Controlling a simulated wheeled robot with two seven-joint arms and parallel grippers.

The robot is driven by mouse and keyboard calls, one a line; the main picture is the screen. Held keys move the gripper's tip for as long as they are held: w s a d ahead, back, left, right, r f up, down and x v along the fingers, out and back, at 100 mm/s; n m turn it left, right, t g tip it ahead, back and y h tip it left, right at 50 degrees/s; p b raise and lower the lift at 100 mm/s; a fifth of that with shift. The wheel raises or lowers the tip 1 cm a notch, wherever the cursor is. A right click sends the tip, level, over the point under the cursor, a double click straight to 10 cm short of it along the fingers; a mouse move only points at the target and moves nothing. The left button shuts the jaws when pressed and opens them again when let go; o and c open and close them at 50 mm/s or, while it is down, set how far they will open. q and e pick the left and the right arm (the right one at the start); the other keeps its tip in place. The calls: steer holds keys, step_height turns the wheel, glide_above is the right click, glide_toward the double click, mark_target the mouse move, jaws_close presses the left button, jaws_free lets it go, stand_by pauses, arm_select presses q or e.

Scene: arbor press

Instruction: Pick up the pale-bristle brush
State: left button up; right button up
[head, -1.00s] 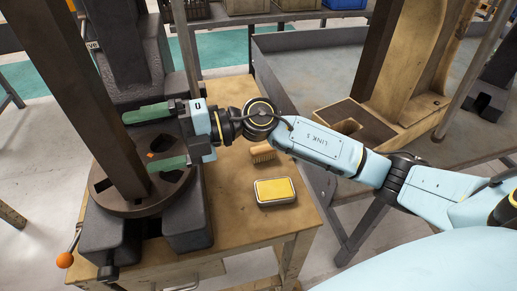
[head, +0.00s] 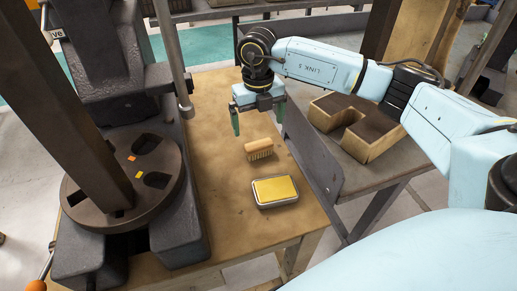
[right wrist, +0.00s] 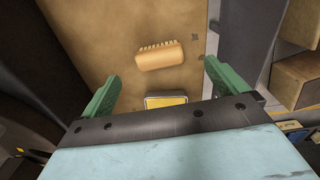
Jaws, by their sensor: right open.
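The pale-bristle brush (head: 259,149) lies on the wooden bench, its tan wooden back and pale bristles showing. In the right wrist view the brush (right wrist: 160,56) lies beyond the fingertips, between their lines, with its bristles toward the top. My right gripper (head: 260,122) is open and empty, pointing down above the bench just behind the brush. Its green fingers (right wrist: 162,82) show apart in the wrist view, with nothing between them. My left gripper is not in view.
A metal tin with a yellow pad (head: 275,190) sits just in front of the brush. The dark arbor press (head: 125,190) with its round slotted plate stands at left. A wooden notched block (head: 375,140) lies on the grey table at right. Bare bench surrounds the brush.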

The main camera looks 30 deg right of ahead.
mark_target(259, 143)
step_height(259, 143, down, 3)
steer(key=f, duration=0.4)
steer(key=shift+s+a+f, duration=0.1)
steer(key=shift+s+a, duration=0.05)
steer(key=shift+s, duration=0.25)
steer(key=shift+f, duration=0.55)
steer(key=c, duration=1.1)
step_height(259, 143, up, 10)
steer(key=shift+r, duration=0.1)
steer(key=o, duration=0.5)
steer(key=c, duration=0.4)
